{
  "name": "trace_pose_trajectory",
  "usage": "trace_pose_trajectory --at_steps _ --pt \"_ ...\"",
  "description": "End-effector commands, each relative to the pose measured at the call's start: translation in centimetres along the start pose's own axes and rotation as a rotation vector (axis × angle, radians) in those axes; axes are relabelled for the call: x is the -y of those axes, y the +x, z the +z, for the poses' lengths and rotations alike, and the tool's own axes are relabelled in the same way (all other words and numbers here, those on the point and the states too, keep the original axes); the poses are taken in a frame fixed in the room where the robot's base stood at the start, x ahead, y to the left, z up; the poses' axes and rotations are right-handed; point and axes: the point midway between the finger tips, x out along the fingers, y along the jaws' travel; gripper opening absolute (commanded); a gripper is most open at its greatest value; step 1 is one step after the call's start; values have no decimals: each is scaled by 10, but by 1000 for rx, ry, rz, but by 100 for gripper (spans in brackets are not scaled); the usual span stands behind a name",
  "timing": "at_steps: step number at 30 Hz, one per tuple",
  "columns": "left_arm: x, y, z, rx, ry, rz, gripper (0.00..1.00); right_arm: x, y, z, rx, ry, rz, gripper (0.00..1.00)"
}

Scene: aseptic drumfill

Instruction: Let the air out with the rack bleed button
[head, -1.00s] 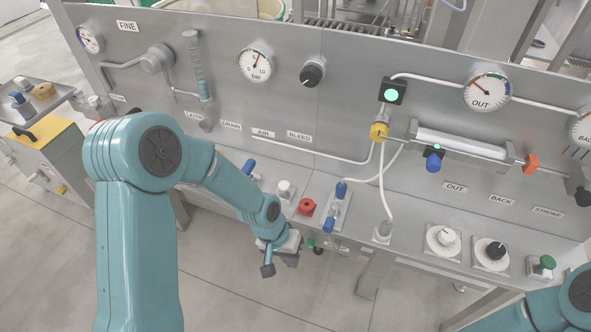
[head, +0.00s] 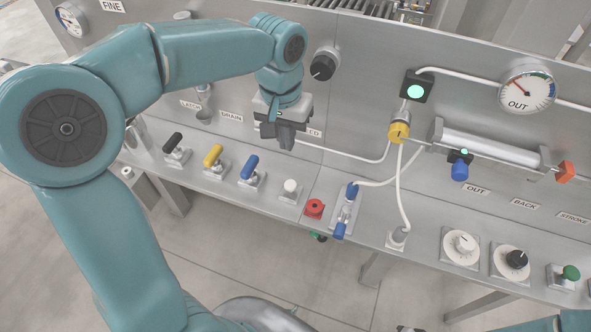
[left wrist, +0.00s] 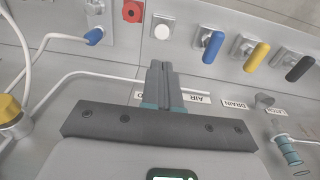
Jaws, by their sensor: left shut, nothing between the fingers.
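My left gripper (head: 285,145) points down in front of the panel, above and behind the button in the head view. Its fingers (left wrist: 159,68) are together, empty and apart from the button. Only slivers of my right arm show at the bottom edge; its fingers do not show.
A blue lever (head: 249,168), a yellow lever (head: 213,156) and a black lever (head: 173,143) stand left of the button. A red knob (head: 314,208) and a blue-ended valve (head: 345,211) are close on its right. The upright panel and a white hose lie behind.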

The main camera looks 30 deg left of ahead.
Motion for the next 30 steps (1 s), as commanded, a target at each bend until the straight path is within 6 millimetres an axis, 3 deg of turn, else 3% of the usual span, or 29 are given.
trace_pose_trajectory --at_steps 14,30 --pt "4 6 5 3 -9 -3 0 0 0 0 0 -1 0 0" --pt "4 110 2 6 -4 -2 0 3 -8 0 0 -1 0 0"
